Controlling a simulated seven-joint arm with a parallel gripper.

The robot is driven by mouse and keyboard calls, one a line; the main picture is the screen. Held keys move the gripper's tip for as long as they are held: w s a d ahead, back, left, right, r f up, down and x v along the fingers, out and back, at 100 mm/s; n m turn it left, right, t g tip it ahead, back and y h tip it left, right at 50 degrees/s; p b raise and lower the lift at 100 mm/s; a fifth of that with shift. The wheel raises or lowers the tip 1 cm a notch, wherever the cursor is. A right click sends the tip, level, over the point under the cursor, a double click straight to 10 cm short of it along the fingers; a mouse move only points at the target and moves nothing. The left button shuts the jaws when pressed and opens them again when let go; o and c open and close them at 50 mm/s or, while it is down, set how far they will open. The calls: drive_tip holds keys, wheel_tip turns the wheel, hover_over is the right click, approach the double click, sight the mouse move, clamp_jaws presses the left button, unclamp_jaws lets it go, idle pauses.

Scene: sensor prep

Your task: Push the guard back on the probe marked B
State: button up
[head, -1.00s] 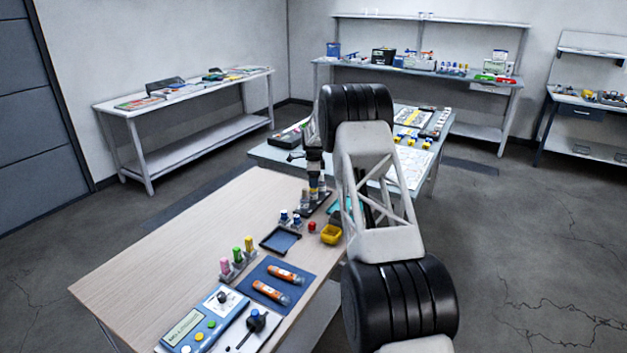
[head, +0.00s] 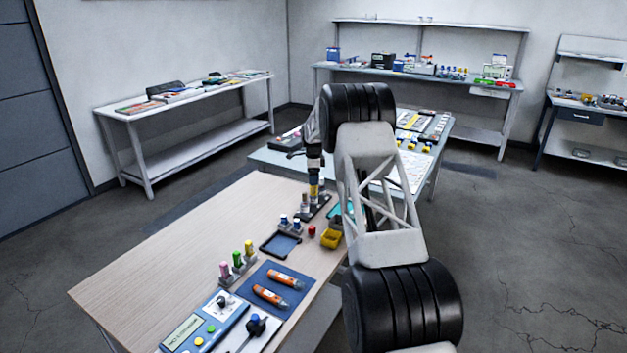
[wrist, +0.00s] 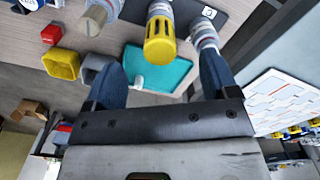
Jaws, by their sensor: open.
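In the wrist view, my gripper (wrist: 161,65) is open, its two blue fingers apart on either side of a probe with a yellow slotted guard (wrist: 159,45). I cannot tell whether the fingers touch it. A second probe (wrist: 96,17) stands to its left and a third (wrist: 204,34) to its right, in a dark holder (wrist: 185,10). No letter B can be read on any of them. In the head view, my gripper (head: 314,172) points down over the probes in the black holder (head: 318,210) at the far end of the wooden table; the arm hides part of this area.
A teal tray (wrist: 172,76) with a small white piece lies below the probes. A yellow bin (wrist: 60,64) and a red item (wrist: 51,34) are to the left. A dark tray (head: 281,245), coloured vials (head: 238,260) and a blue meter (head: 205,325) stand nearer. The table's left side is clear.

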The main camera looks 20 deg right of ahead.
drive_tip(key=shift+r, duration=1.45)
drive_tip(key=shift+r, duration=0.15)
